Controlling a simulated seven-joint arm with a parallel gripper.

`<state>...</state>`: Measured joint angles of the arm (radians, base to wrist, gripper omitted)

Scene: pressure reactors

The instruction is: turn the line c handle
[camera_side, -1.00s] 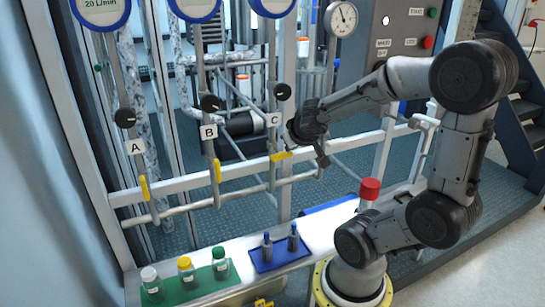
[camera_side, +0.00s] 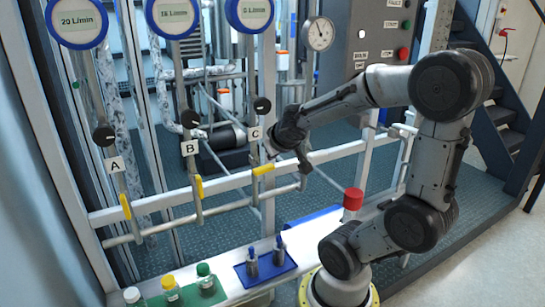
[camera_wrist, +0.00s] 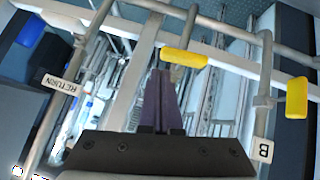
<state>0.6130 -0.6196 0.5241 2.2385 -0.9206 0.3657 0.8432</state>
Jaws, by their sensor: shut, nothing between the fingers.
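The line C handle (camera_side: 263,170) is a small yellow lever below the C label (camera_side: 255,134), lying crosswise to its pipe. In the wrist view the same yellow lever (camera_wrist: 184,58) lies just beyond my fingertips.
Yellow handles of line B (camera_side: 199,187) and line A (camera_side: 125,206) lie along their pipes, to the left. A grey rail (camera_side: 220,182) runs behind the handles. Below are a blue tray (camera_side: 284,269) and a green bottle rack (camera_side: 210,294).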

